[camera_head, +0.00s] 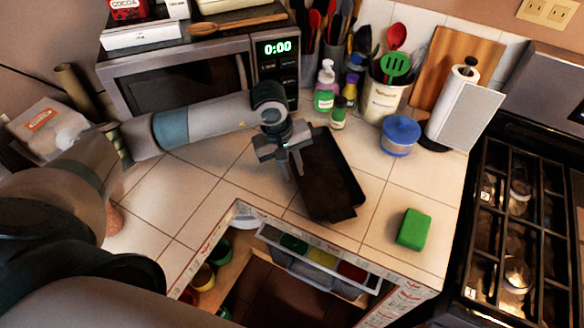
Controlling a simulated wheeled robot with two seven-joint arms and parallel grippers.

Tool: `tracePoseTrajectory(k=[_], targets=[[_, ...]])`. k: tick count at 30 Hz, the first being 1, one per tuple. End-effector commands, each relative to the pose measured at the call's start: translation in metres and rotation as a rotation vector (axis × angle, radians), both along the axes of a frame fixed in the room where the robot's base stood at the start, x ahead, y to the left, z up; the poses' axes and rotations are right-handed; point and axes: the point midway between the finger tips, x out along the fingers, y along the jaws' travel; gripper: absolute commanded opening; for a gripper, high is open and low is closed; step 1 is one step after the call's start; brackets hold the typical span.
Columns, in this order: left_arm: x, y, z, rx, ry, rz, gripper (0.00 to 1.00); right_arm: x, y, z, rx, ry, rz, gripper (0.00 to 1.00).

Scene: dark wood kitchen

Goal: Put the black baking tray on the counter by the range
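The black baking tray (330,182) lies on the tiled counter (395,185), left of the range (525,215), with a stretch of counter between them. My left gripper (292,166) is over the tray's left edge, pointing down. Its fingertips overlap the tray's rim in the picture, and I cannot tell whether they are closed on it. My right gripper is not in view.
A green sponge (414,229) and a blue-lidded bowl (400,135) sit right of the tray. Bottles (325,86), a utensil crock (383,100) and a paper towel roll (455,108) stand behind. An open drawer (318,262) is in front. A microwave (185,77) stands at back left.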

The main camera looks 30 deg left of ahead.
Motion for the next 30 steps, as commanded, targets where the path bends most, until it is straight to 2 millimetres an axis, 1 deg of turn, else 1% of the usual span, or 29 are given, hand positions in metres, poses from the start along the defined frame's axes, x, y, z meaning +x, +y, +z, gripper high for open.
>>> tracePoseTrajectory(k=[7, 11, 14, 17, 20, 27, 30], targets=[[0.0, 0.0, 0.0, 0.001, 0.001, 0.0, 0.21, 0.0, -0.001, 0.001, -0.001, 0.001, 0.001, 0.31], [0.0, 0.0, 0.003, 0.001, 0.001, 0.0, 0.21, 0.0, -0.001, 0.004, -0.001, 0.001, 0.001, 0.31], [0.0, 0.001, 0.008, -0.001, -0.002, -0.001, 0.21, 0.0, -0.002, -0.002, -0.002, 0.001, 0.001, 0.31], [-0.002, 0.003, 0.019, 0.001, -0.004, 0.0, 0.21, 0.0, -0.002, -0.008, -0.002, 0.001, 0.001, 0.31], [-0.003, 0.006, 0.034, -0.001, -0.005, 0.0, 0.21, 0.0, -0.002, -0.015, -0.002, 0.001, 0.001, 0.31], [-0.009, 0.012, 0.078, 0.0, -0.006, 0.0, 0.21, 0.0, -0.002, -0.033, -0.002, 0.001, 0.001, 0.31], [-0.012, 0.014, 0.093, 0.0, -0.004, -0.001, 0.21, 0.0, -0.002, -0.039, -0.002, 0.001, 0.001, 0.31]])
